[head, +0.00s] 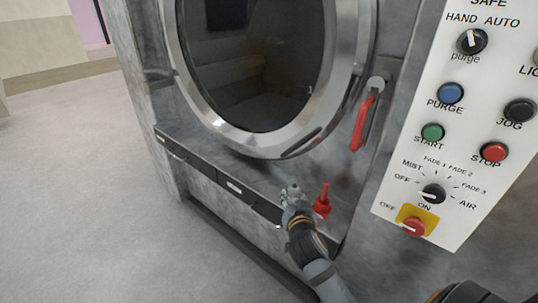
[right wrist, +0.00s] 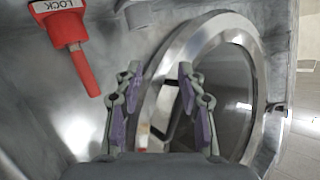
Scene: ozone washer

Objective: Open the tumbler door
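The tumbler door (head: 232,140) is a round dark window in a wide silver ring, and it looks shut. A dark slot or grip (head: 302,144) shows on the ring's lower right. My right gripper (head: 291,192) is in front of the ledge below the door. In the right wrist view my right gripper (right wrist: 158,80) is open, with the door ring (right wrist: 150,98) showing behind and between its fingers. Nothing is visibly held. A red lock handle (head: 362,123) hangs right of the door; a red handle marked LOCK also shows in the right wrist view (right wrist: 72,48). My left gripper is out of view.
A small red part (head: 322,201) stands just right of my right gripper. A white control panel (head: 455,120) with buttons and knobs is at the right. A dark ledge (head: 215,172) runs below the door. Open floor (head: 70,190) lies to the left.

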